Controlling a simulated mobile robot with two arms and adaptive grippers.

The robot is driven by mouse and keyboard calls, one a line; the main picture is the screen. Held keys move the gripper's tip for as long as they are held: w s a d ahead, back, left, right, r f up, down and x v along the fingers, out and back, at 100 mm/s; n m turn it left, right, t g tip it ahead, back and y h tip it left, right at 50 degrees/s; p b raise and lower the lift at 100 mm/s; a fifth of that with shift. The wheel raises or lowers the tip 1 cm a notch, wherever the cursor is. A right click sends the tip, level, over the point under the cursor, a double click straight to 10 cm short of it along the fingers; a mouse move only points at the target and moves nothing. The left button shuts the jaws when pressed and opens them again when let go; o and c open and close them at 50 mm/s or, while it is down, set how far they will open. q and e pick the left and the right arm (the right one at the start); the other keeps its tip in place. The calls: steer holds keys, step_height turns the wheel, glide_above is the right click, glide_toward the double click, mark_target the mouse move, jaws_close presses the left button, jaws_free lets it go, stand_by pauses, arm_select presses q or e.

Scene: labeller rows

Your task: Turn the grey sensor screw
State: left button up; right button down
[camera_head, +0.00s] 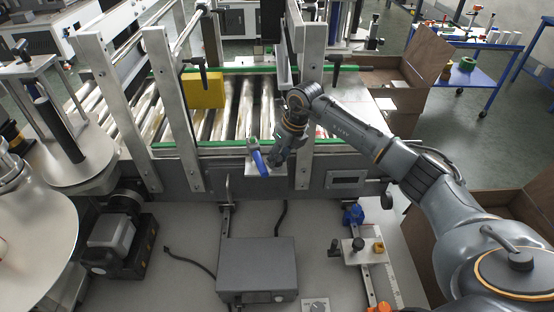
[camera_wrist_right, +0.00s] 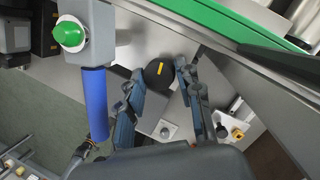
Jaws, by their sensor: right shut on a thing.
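The sensor screw (camera_wrist_right: 158,75) shows in the right wrist view as a dark grey round knob with a yellow mark on its face. The fingertips of my right gripper (camera_wrist_right: 160,78) are shut on it from both sides. In the head view my right gripper (camera_head: 276,163) is at the front side of the conveyor, beside a blue cylinder (camera_head: 260,162). The screw is hidden there behind the gripper and wrist. My left gripper is not in view.
Beside the gripper, the blue cylinder (camera_wrist_right: 95,103) and a green button (camera_wrist_right: 69,34) stand close. A green conveyor rail (camera_wrist_right: 205,20) runs above. Below are a grey box (camera_head: 257,268) and a small plate with knobs (camera_head: 358,251). A yellow block (camera_head: 203,90) hangs over the rollers.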

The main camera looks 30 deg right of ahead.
steer(key=shift+f+n+b, duration=0.1)
steer(key=shift+n+b, duration=0.35)
steer(key=shift+n, duration=0.55)
steer(key=shift+n+g+y, duration=0.3)
steer(key=shift+n, duration=0.2)
steer(key=shift+w+d+n+b, duration=0.1)
steer(key=shift+n+b, duration=0.5)
steer(key=c, duration=0.8)
jaws_free()
